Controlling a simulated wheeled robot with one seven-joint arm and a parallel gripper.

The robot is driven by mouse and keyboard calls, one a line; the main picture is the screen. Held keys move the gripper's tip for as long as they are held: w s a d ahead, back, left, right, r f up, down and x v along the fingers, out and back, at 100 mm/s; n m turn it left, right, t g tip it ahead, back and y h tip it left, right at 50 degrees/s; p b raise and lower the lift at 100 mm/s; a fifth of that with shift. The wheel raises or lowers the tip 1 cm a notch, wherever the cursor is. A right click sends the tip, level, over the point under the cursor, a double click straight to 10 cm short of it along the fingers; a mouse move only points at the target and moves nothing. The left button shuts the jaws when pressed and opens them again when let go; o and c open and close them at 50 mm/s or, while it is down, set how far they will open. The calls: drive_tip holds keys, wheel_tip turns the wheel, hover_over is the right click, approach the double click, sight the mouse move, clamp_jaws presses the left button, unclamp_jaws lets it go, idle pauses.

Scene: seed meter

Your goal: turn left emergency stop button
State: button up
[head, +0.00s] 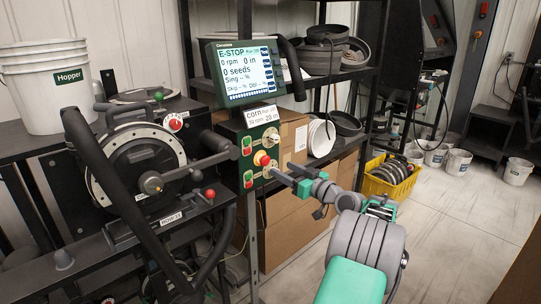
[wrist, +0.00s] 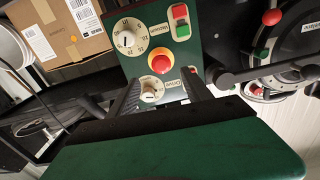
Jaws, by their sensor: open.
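The red emergency stop button (head: 264,158) sits on a yellow base on the green control panel. It also shows in the wrist view (wrist: 160,62), near the top middle, unobstructed. My gripper (head: 277,172) is open and points at the panel from the right, close to the button. In the wrist view my gripper's two dark fingers (wrist: 160,93) are spread apart, with the button just beyond them and between their lines. Nothing is held. I cannot tell from the frames whether a fingertip touches the panel.
White dials (wrist: 128,38) and a green-and-red switch (wrist: 180,22) crowd around the button. A display (head: 243,72) above reads E-STOP. The seed meter (head: 140,165) stands left. Shelves with boxes (head: 290,225) lie behind; a yellow crate (head: 392,178) is on the floor right.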

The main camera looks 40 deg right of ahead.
sight(267, 162)
drive_tip(key=w, duration=0.7)
drive_tip(key=shift+w+a+p, duration=0.1)
drive_tip(key=shift+a+p, duration=0.15)
drive_tip(key=shift+p, duration=0.05)
clamp_jaws()
